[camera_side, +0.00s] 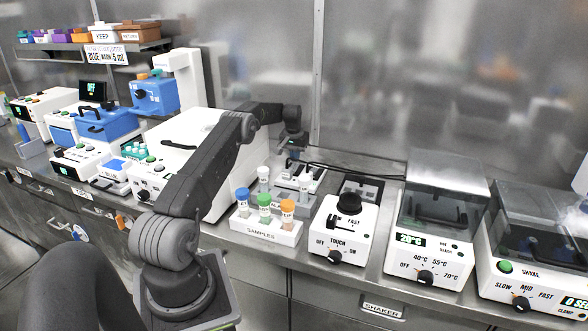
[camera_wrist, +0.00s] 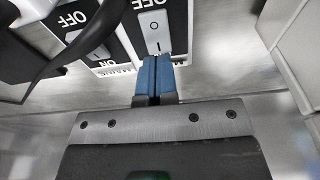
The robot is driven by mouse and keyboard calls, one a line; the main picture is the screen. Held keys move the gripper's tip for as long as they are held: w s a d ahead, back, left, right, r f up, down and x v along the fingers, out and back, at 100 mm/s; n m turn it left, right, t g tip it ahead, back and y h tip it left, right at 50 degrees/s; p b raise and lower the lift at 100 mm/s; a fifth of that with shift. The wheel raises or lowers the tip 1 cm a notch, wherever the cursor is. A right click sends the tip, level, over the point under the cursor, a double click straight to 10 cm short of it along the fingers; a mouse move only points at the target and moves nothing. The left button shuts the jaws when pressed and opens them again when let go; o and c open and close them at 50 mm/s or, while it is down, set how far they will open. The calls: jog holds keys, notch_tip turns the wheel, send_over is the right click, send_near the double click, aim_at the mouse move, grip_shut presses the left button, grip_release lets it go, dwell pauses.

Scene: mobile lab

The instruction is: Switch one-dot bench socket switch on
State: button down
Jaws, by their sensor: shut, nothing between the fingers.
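In the wrist view, my gripper (camera_wrist: 155,62) has its blue fingers pressed together, with nothing between them. The tips are at the lower edge of a white rocker switch (camera_wrist: 152,25) in a black frame; I cannot tell whether they touch it. The rocker carries a small circle and a line mark. I cannot make out a dot label or which way the rocker is tilted. In the side view, my gripper (camera_side: 291,150) points down at the back of the bench, by a grey socket area (camera_side: 298,178) whose switches are too small to read.
In the wrist view, another switch panel (camera_wrist: 90,40) with OFF and ON labels sits to the left, and a dark cable (camera_wrist: 75,50) crosses it. In the side view, a sample rack (camera_side: 265,232) with capped tubes and a white TOUCH mixer (camera_side: 338,230) stand in front of the socket area.

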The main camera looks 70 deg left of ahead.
aim_at(295, 164)
jog(key=shift+f, duration=1.1)
dwell(0.4)
jog(key=shift+r, duration=3.55)
